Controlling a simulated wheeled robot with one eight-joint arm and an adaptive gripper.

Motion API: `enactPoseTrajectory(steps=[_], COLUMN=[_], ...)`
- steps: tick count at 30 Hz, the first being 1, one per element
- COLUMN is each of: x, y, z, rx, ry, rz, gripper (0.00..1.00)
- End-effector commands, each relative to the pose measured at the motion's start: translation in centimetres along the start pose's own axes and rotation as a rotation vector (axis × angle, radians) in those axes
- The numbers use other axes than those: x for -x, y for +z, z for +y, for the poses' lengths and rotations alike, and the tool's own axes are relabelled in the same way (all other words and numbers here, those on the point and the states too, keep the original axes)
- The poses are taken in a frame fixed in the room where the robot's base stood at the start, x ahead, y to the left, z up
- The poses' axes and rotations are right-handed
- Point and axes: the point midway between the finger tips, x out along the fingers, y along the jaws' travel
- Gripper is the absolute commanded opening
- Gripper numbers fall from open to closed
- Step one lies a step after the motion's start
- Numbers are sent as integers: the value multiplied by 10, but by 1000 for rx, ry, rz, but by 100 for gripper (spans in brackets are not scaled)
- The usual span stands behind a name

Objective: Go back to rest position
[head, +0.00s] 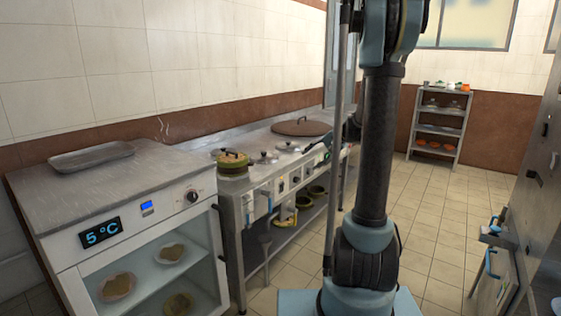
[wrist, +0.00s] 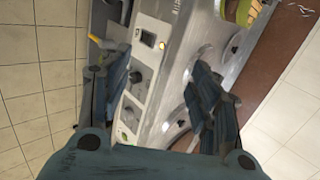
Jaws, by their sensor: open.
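My gripper (wrist: 152,92) is open in the wrist view. Its two blue-grey fingers stand wide apart, and I see nothing held between them. Behind the fingers is the tilted steel front of the stove counter, with knobs and a small lit switch. In the head view my arm rises through the middle of the picture. It hides part of the stove counter (head: 232,192), and my gripper shows only in part beside it, over the counter's right end.
A large brown lid (head: 302,126) lies farther back. A metal tray (head: 93,155) rests on the glass-fronted fridge (head: 140,232) at left. A shelf rack (head: 440,128) stands behind. Tiled floor (head: 430,235) is clear at right.

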Motion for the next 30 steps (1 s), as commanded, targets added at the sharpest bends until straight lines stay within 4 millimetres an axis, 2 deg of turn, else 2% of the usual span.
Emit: enactPoseTrajectory(steps=[1,3,14,23,30], x=[6,13,49,75,93], y=[15,32,119,185,232], z=[1,4,34,74,114], rx=[18,43,181,298,391], ry=[21,53,218,353,460], rz=[-2,-3,-11,-19,-27], gripper=[57,57,57,57,57])
